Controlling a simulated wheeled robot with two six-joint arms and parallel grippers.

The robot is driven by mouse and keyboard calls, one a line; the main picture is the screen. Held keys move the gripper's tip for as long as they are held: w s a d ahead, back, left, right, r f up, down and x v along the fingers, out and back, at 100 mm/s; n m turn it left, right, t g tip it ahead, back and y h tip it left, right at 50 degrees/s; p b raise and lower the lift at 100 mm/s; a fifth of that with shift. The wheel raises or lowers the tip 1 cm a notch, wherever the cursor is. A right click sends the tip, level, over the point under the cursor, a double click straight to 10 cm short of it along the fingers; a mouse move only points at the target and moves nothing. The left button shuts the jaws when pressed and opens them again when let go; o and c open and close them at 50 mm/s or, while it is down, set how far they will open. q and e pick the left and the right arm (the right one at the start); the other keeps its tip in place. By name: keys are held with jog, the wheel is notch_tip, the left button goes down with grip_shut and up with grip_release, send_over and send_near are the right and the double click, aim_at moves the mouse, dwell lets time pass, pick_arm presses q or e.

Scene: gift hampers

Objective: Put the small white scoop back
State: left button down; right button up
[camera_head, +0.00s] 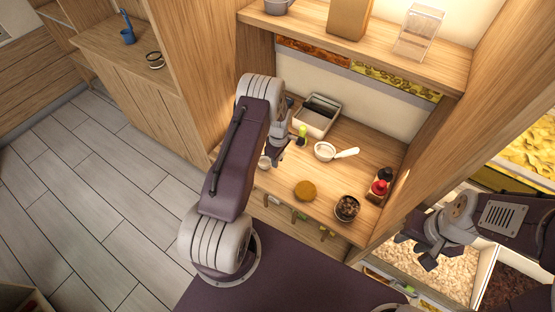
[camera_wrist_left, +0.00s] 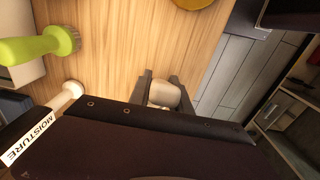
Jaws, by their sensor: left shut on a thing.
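A small white scoop (camera_wrist_left: 165,94) is between the fingers of my left gripper (camera_wrist_left: 164,90) in the left wrist view. In the head view its white cup (camera_head: 264,162) shows beside my left gripper (camera_head: 273,158), near the left end of the wooden counter; its handle is hard to make out. My left gripper is shut on it. A larger white scoop-like dish with a handle (camera_head: 325,151) lies on the counter to the right, apart from the gripper. My right gripper (camera_head: 420,251) has its fingers apart and looks empty, at the lower right.
A grey tray (camera_head: 334,103) stands at the back of the counter (camera_head: 340,176), with a green-handled brush (camera_head: 302,131) by it. A yellow-brown disc (camera_head: 305,190), a bowl of dark pieces (camera_head: 347,207) and red-topped bottles (camera_head: 380,185) stand towards the front and right. A shelf (camera_head: 385,50) overhangs the back.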

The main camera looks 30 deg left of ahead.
pick_arm(q)
jog(key=shift+f, duration=0.1)
jog(key=c, duration=1.1)
grip_release()
notch_tip(320, 180, up, 8)
jog(key=b, duration=0.2)
jog(key=shift+d+b, duration=0.1)
jog(key=shift+b, duration=0.2)
jog(key=shift+r, duration=0.55)
